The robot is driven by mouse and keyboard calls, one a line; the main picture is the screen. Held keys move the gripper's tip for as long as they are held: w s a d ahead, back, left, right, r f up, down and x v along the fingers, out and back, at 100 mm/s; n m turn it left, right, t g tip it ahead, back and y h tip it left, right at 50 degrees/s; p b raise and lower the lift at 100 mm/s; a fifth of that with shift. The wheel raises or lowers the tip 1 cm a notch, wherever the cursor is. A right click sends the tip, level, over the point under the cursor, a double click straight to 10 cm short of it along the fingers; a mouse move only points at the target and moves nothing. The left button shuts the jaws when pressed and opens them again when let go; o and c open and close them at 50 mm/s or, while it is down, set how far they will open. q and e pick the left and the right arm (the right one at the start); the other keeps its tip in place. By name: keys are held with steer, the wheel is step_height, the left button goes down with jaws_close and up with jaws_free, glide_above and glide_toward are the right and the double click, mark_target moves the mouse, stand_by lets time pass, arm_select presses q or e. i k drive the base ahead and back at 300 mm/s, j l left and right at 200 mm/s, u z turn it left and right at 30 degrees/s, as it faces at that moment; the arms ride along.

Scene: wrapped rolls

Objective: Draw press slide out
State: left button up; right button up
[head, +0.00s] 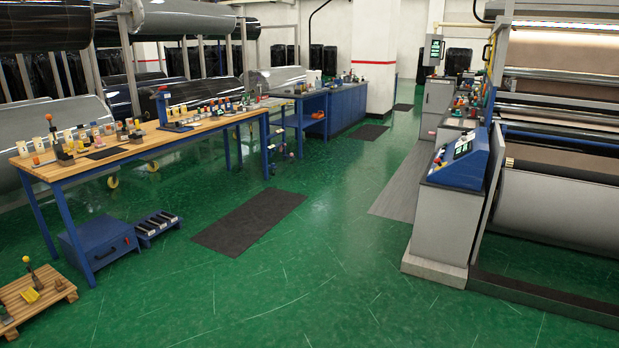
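A small blue press-like device (163,108) stands upright on the wooden-topped workbench (105,155) at the left. A flat blue piece (178,127) lies at its foot; at this distance I cannot tell whether it is the press slide or how far out it sits. Neither of my grippers shows in the head view.
Small bottles and tools crowd the bench. A blue drawer box (98,246) and a blue tray (158,228) sit on the floor by it. A wooden pallet (36,300) is at lower left. A dark mat (250,220) lies on open green floor. A control console (447,205) stands right.

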mark_target(172, 125)
steer(key=i, duration=6.1)
steer(key=i+l+u, duration=0.15)
steer(key=i+u, duration=0.3)
steer(key=i, duration=0.15)
steer(key=i+l+u, duration=0.85)
steer(key=i, duration=0.2)
steer(key=i+l+u, duration=0.45)
steer(key=l, duration=0.25)
steer(key=i+l+u, duration=0.25)
steer(key=l+u, duration=0.2)
steer(key=l, duration=0.3)
